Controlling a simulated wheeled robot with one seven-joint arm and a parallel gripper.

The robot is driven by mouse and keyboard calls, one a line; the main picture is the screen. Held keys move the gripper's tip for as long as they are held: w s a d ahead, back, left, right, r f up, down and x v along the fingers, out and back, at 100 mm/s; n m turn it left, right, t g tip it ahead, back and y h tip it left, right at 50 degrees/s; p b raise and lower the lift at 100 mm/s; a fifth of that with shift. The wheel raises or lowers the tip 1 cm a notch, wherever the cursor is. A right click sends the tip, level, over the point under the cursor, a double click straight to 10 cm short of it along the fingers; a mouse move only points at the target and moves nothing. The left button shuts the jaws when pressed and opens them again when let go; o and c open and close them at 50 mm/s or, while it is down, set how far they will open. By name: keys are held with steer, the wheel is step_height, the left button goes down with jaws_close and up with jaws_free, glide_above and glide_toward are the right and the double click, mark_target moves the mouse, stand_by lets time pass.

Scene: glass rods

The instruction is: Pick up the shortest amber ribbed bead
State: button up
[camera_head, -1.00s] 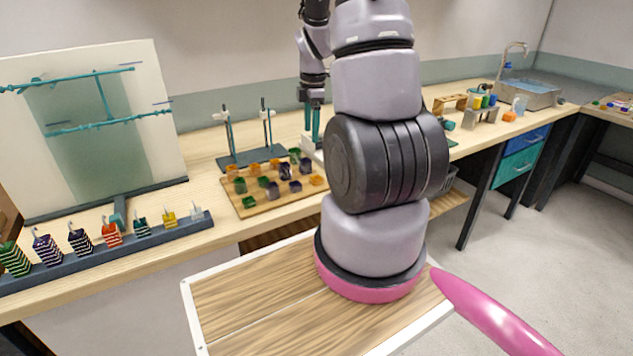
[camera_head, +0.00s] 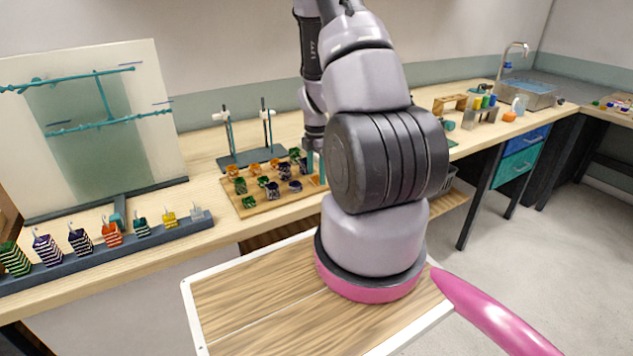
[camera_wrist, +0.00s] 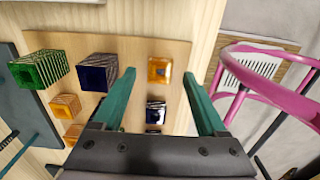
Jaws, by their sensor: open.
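Several amber beads stand on a wooden board (camera_head: 252,208) among green and dark blue ones. In the head view, amber beads show at the back left (camera_head: 233,171) and back middle (camera_head: 275,163). In the wrist view, one amber bead (camera_wrist: 159,70) lies between and beyond my fingertips, seen from above; its ribbing and height are unclear. Two more amber beads (camera_wrist: 65,106) (camera_wrist: 74,133) are at the left, the first with visible ridges. My gripper (camera_wrist: 159,76) is open and empty; in the head view it is at the board's right end (camera_head: 315,164), partly hidden by my arm.
A dark blue bead (camera_wrist: 155,113) sits between my fingers, nearer the palm. Another dark blue bead (camera_wrist: 98,73) is close left of the left finger, with a green bead (camera_wrist: 38,69) beyond. A rack of striped blocks (camera_head: 150,238) is left.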

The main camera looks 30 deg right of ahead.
mark_target(317, 178)
steer(key=shift+f, duration=0.7)
jaws_close()
step_height(317, 178, up, 10)
